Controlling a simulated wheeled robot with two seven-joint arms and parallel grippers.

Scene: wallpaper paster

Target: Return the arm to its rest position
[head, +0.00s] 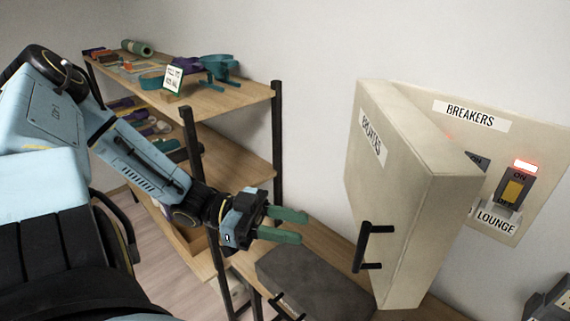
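My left arm (140,155) reaches in from the left, across the front of the shelves. My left gripper (300,226) has two green fingers with a gap between them, and nothing shows in the gap. It is in the air above the low bench, to the left of the breaker box door and apart from it. My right gripper is not in view.
The cream breaker box door (420,190) stands swung open, its black handle (361,247) facing left. Behind it, a LOUNGE switch (514,189) sits under a lit red lamp (525,165). Wooden shelves (225,98) hold rolls and straps.

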